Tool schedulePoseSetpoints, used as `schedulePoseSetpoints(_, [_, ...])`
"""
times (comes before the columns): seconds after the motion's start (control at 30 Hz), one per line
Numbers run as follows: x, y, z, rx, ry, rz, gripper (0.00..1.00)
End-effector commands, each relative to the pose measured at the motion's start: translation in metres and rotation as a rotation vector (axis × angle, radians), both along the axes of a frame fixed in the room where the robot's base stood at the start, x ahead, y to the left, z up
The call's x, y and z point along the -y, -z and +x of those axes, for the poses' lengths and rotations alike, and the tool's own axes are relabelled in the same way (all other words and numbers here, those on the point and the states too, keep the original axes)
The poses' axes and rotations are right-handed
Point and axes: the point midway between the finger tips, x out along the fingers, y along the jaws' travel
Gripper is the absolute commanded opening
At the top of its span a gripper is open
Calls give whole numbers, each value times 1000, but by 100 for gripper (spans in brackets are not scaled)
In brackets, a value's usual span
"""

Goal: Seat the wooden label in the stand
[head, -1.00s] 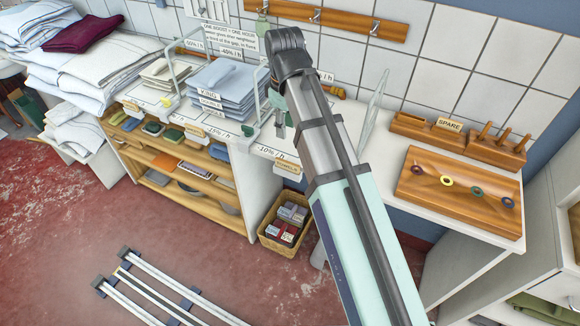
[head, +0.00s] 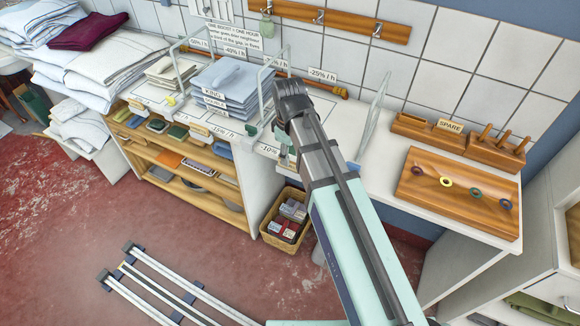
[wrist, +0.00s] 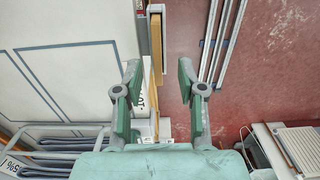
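My gripper (wrist: 158,72) is open in the wrist view, with its two green fingers well apart. A wooden strip (wrist: 156,48), seen nearly edge-on, shows between and beyond the fingertips. I cannot tell whether either one is the wooden label, or how near the fingers are. Nothing is clearly held. In the head view my arm hides most of the gripper and the shelf edge there. A wooden stand (head: 428,132) with a "SPARE" tag is at the back right of the counter.
A wooden board (head: 430,195) with coloured rings and a pegged block (head: 497,148) are on the right. Folded blue cloths (head: 225,85) lie left. A basket (head: 287,220) and metal rails (head: 165,285) are below.

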Motion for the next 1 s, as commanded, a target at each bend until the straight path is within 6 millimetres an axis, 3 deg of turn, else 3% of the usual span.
schedulePoseSetpoints(0.4, [3, 40, 1, -1, 0, 0, 40])
schedulePoseSetpoints(0.73, [3, 45, 1, -1, 0, 0, 40])
schedulePoseSetpoints(0.87, [3, 45, 1, -1, 0, 0, 0])
schedulePoseSetpoints(1.0, [3, 45, 1, -1, 0, 0, 0])
